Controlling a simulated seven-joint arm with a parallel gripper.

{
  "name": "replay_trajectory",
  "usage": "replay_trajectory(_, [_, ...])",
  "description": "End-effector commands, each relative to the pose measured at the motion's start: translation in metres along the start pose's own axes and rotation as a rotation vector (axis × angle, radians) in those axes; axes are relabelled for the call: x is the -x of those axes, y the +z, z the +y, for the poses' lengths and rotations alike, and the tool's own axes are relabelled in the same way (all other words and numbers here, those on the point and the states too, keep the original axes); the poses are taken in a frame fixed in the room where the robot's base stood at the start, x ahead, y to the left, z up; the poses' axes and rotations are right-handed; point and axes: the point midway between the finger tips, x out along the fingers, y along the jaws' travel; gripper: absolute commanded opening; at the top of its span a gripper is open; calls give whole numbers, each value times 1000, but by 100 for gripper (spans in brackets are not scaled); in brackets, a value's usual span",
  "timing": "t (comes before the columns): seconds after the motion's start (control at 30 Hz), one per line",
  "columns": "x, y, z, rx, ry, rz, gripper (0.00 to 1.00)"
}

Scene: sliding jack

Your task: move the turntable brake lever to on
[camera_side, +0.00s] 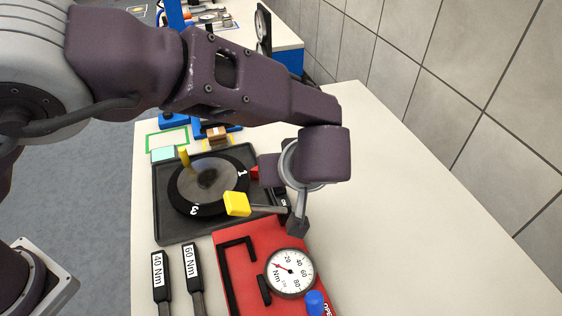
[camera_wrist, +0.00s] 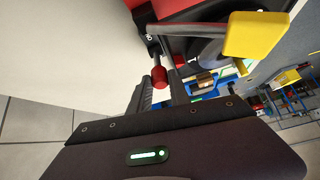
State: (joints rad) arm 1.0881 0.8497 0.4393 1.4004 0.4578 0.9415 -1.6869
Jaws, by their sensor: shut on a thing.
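The turntable (camera_side: 208,188) is a dark disc with white numbers on a black base, left of my gripper in the side view. My gripper (camera_side: 298,226) points down beside its right front corner. In the wrist view, my gripper (camera_wrist: 160,88) has its fingers closed around a red knob on a thin grey rod, which I take for the brake lever (camera_wrist: 160,76). In the side view my fingers hide that knob. A black plate (camera_side: 279,194) with white marks lies beside the turntable, partly covered by my gripper. The lever's setting cannot be read.
A yellow block (camera_side: 237,204) on a grey bar reaches over the turntable's edge, close to my gripper. A red panel (camera_side: 233,268) with a dial gauge (camera_side: 290,272) and blue knob (camera_side: 315,302) lies in front. Two black-handled tools (camera_side: 193,262) lie left. The tabletop at right is clear.

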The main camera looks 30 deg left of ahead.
Motion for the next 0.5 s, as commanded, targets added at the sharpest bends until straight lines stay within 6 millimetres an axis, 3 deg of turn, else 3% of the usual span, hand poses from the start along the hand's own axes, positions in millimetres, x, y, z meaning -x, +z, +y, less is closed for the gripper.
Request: replay_trajectory(0.5, [4,16,3,-9,-27,180,0])
